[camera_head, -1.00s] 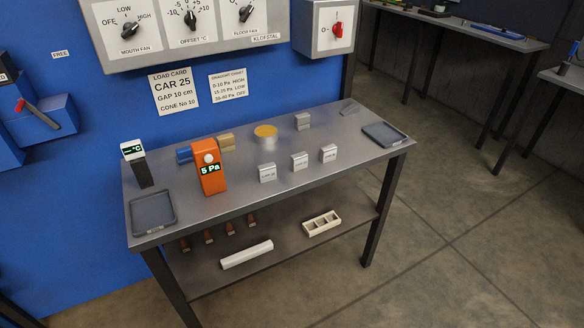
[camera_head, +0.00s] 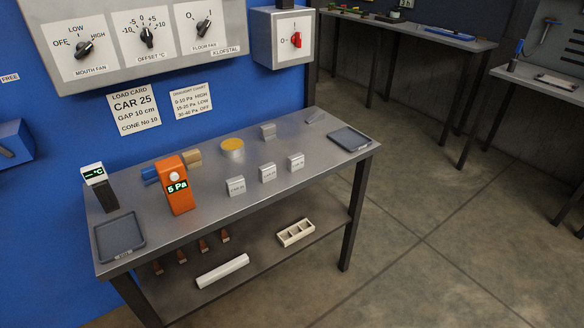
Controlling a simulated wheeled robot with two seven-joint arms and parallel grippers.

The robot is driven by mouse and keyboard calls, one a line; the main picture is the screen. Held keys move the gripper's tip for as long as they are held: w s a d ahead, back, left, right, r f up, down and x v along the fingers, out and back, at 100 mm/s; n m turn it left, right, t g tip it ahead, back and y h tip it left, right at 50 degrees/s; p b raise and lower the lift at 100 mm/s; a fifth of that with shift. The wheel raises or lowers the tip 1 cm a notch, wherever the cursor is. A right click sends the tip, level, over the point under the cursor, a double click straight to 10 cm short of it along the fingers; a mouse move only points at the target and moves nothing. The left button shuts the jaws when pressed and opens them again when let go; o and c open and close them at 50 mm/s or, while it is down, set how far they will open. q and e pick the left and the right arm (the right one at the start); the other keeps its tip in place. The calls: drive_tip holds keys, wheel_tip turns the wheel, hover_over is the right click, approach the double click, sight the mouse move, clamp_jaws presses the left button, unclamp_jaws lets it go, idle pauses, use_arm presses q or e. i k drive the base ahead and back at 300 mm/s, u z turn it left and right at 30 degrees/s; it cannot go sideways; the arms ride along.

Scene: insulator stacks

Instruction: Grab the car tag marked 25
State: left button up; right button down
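Three small grey car tags stand in a row on the steel table: a left tag (camera_head: 236,187), a middle tag (camera_head: 267,173) and a right tag (camera_head: 296,162). Each has small printed text on its front, too small to read for certain, so I cannot tell which is marked 25. A similar grey block (camera_head: 268,131) stands behind them. The load card (camera_head: 134,109) on the blue wall reads CAR 25, GAP 10 cm, CONE No 10. Neither of my grippers is in view.
The steel table (camera_head: 200,225) holds an orange 5 Pa meter (camera_head: 175,185), a °C meter (camera_head: 99,187), a yellow-topped tin (camera_head: 232,149), a left tray (camera_head: 120,237) and a right tray (camera_head: 350,138). Its lower shelf holds a white bar (camera_head: 222,271) and a compartment box (camera_head: 296,233). Open floor lies right.

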sight(268, 173)
drive_tip(key=u, duration=0.4)
drive_tip(key=k, duration=0.3)
drive_tip(key=z, duration=1.3)
drive_tip(key=i, duration=0.85)
drive_tip(key=u, duration=0.25)
